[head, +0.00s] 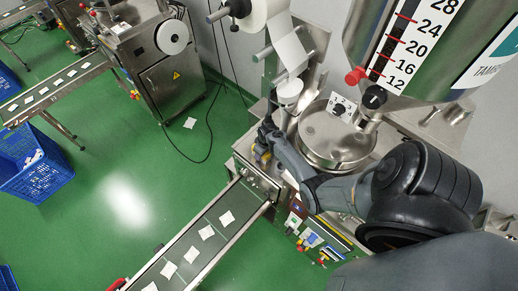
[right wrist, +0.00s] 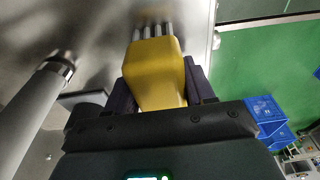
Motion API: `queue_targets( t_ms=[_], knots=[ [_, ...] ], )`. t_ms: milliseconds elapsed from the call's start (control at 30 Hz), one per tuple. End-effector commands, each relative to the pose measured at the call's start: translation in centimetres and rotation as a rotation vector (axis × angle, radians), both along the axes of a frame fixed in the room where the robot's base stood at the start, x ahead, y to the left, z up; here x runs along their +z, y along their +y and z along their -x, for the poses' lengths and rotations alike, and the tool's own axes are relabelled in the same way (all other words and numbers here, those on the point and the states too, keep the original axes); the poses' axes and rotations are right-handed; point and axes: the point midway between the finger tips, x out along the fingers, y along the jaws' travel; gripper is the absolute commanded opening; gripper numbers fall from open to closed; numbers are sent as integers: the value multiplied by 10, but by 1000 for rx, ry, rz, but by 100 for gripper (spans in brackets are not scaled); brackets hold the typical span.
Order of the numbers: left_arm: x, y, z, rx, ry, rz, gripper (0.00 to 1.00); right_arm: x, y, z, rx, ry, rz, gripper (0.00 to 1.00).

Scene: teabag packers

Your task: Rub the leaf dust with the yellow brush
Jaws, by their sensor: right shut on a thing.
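The yellow brush (right wrist: 153,75) is between the fingers of my right gripper (right wrist: 155,88) in the right wrist view. Its pale bristle tufts (right wrist: 152,32) point away from the gripper, toward a grey metal surface; I cannot tell whether they touch it. In the head view my right gripper (head: 263,142) is at the packing machine, above the upper end of its conveyor, with a small bit of yellow showing. I cannot make out the leaf dust in either view. My left gripper is not in view.
The steel machine has a round lidded drum (head: 333,138) and a paper roll (head: 262,12) close to my right arm. A conveyor (head: 195,250) carries several teabags. A control panel (head: 318,236) lies below the arm. A blue crate (head: 40,182) stands on the green floor (head: 125,205).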

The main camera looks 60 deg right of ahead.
Motion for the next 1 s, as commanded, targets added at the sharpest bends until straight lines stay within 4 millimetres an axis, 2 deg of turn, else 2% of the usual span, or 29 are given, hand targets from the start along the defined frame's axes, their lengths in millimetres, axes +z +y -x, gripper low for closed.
queue_targets(
  t_ms=[167,600,833,1000],
  knots=[
    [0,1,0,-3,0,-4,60,0,2,6,-1,-1,0,25],
    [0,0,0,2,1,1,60,-3,11,38,-1,1,-1,25],
    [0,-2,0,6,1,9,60,-2,12,43,-4,7,-5,25],
    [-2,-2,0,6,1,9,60,-3,11,39,-5,9,-5,25]
  ],
)
